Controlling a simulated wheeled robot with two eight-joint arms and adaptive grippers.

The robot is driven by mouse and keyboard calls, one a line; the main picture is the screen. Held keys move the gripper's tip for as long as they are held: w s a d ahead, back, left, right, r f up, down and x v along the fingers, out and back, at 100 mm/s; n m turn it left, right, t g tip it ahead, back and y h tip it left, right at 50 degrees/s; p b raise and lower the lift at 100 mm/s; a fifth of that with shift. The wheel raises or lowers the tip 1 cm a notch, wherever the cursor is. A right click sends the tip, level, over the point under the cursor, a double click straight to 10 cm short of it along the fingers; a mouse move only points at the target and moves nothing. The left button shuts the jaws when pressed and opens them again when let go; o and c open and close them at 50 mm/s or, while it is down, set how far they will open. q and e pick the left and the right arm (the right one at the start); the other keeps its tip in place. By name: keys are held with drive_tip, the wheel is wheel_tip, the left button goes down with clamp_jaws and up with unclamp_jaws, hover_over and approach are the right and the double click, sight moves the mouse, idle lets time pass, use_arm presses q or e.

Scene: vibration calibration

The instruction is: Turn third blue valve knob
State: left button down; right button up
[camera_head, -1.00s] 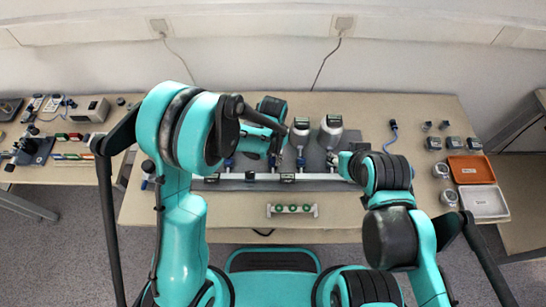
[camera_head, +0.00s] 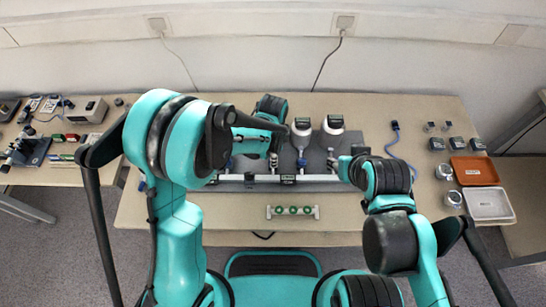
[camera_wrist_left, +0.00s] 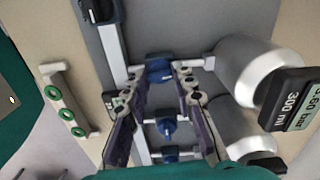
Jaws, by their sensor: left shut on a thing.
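In the left wrist view a blue valve knob (camera_wrist_left: 158,70) sits on the pale manifold rail (camera_wrist_left: 113,48). My left gripper (camera_wrist_left: 157,82) is shut on this knob, with a finger on each side of it. More blue knobs, one nearer (camera_wrist_left: 167,128) and one lower (camera_wrist_left: 170,155), show between the fingers. In the head view my left gripper (camera_head: 274,160) is at the rail, and my arm partly hides the held knob. Another blue knob (camera_head: 301,162) shows to its right. My right gripper (camera_head: 335,161) is by the rail's right part; its jaws are too small to read.
Silver bottles with displays (camera_head: 300,128) (camera_head: 332,125) stand behind the rail. A small rack with green rings (camera_head: 292,210) lies in front. An orange tray (camera_head: 474,171) and a white tray (camera_head: 489,204) are at the right. The front of the table is mostly clear.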

use_arm(q)
drive_tip(key=shift+m, duration=0.6)
drive_tip(key=c, duration=1.2)
unclamp_jaws()
wheel_tip(320, 180, up, 12)
